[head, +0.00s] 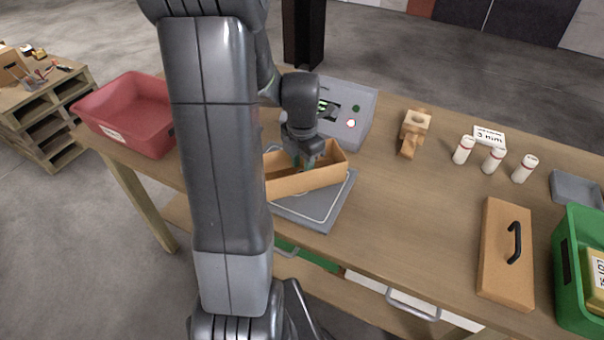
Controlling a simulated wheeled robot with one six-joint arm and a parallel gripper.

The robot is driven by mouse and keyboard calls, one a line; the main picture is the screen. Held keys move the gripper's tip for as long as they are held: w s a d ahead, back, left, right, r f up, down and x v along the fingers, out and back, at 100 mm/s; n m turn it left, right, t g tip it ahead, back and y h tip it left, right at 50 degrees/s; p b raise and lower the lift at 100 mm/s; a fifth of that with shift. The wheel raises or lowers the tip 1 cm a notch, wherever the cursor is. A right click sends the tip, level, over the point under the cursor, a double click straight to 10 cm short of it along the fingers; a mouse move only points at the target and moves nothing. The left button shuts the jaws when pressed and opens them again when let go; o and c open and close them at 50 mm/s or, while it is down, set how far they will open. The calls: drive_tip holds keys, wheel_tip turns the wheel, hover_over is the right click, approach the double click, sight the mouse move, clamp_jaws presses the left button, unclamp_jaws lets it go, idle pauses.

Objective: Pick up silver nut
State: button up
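I cannot make out a silver nut in the head view. My gripper (305,163) points down into an open tan box (318,181), its fingers partly hidden by the box's front wall. The box sits on a grey plate (318,214) with a white outline, on the wooden table. The inside of the box is mostly hidden by my arm and gripper. I cannot tell whether the fingers are open or shut, or whether they hold anything.
A grey device (352,108) with a screen and buttons stands behind the box. A red bin (128,112) is at the left. To the right are a wooden stand (414,130), white cylinders (493,160), a handled lid (497,258) and a green bin (572,268). The table's middle is clear.

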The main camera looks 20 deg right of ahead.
drive_tip(key=shift+f, duration=0.95)
drive_tip(key=c, duration=0.7)
